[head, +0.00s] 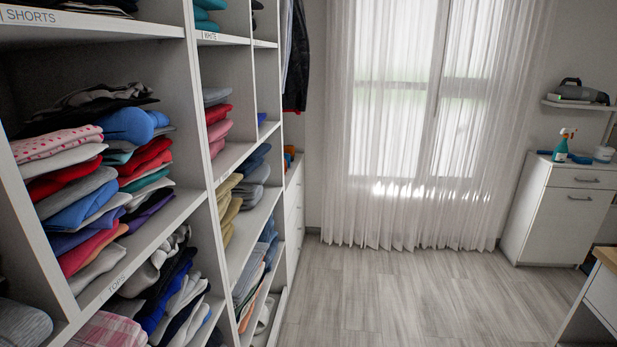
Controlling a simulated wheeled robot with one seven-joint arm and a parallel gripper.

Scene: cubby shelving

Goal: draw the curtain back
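A sheer white curtain (390,205) hangs in soft folds across the window on the far wall in the head view. It spreads over the full width of the window and its hem reaches close to the floor. The window (405,110) shows bright through the cloth, with a darker upright frame bar right of the middle. The top of the curtain and any rail are cut off by the picture's upper edge. My gripper is not in view.
White cubby shelving (205,130) with folded clothes runs along the left. A white cabinet (558,205) with a spray bottle (563,146) stands at the right of the curtain. A table corner (603,285) juts in at lower right. The wooden floor (400,295) between is clear.

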